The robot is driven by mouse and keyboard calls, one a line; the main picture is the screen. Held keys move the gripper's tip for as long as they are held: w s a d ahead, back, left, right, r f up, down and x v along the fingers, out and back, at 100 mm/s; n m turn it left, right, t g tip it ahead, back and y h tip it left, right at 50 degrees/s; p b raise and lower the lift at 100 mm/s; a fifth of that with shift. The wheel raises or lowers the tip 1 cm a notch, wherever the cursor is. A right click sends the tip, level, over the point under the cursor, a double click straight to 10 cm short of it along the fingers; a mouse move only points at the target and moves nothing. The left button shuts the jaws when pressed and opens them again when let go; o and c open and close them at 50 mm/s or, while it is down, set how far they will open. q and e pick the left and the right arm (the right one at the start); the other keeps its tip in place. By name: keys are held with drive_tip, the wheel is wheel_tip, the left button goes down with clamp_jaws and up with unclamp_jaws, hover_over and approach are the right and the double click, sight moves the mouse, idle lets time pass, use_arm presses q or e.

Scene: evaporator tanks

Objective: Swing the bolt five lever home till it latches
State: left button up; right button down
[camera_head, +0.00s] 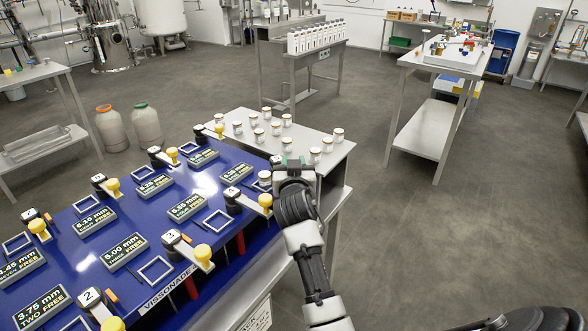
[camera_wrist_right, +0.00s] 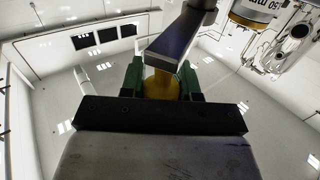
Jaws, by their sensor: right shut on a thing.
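The bolt five lever shows in the right wrist view as a flat metal bar (camera_wrist_right: 176,40) with a yellow knob (camera_wrist_right: 161,84). My right gripper (camera_wrist_right: 162,88) is shut on that knob, its green fingers on either side. In the head view my right gripper (camera_head: 293,161) is at the far right end of the blue panel (camera_head: 75,250) and hides most of the lever. The lever's dark hub (camera_head: 277,161) just shows beside it. The panel's label five (camera_head: 237,172) appears to read FREE. I cannot see the latch. My left gripper is not in view.
Lever four (camera_head: 248,201) and lever three (camera_head: 190,249), with yellow knobs, stand along the panel's near edge. A white jar (camera_head: 265,178) is close to my right gripper. Several jars (camera_head: 259,135) stand on the steel table behind. Open floor lies to the right.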

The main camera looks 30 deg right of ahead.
drive_tip(key=shift+a, duration=0.1)
drive_tip(key=c, duration=0.8)
unclamp_jaws()
drive_tip(key=shift+a, duration=0.1)
drive_tip(key=shift+r, duration=0.5)
wheel_tip(320, 180, up, 3)
drive_tip(key=shift+r, duration=0.15)
drive_tip(key=s+d+r, duration=0.2)
drive_tip(key=s, duration=0.1)
drive_tip(key=s+d+r, duration=0.2)
drive_tip(key=s, duration=0.1)
drive_tip(key=s+d+r, duration=0.1)
drive_tip(key=s+r, duration=0.1)
drive_tip(key=s, duration=0.2)
drive_tip(key=shift+d+r, duration=0.35)
drive_tip(key=shift+d, duration=0.05)
